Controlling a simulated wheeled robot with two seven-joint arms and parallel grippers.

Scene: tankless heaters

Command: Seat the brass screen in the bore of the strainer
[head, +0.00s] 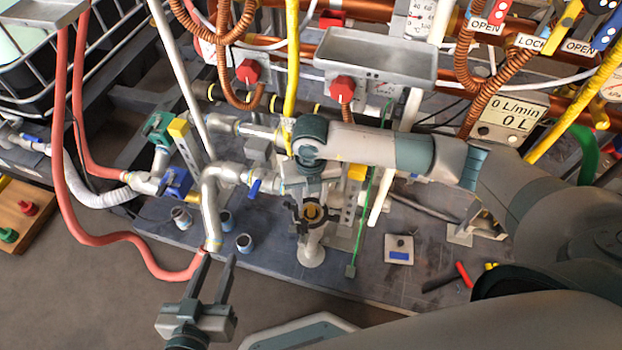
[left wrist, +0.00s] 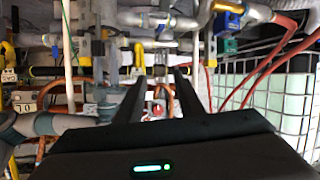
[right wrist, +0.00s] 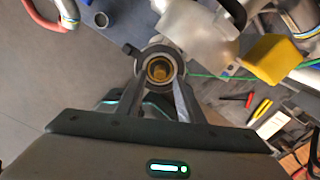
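A round dark ring with lugs and a brass-coloured centre (head: 311,212) sits on the strainer (head: 312,250), below my right wrist. It also shows from above in the right wrist view (right wrist: 158,71), where the brass part lies inside the ring. I take the brass part to be the screen; how deep it sits I cannot tell. My right gripper (right wrist: 158,85) has its fingers apart, one on each side of the ring; contact is unclear. In the head view the right arm hides part of the fittings above. My left gripper (head: 220,258) is open and empty, left of the strainer.
Several small grey cups, one here (head: 245,243), stand left of the strainer. A red hose (head: 130,238) loops at the left. Pipes and hoses crowd the back.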

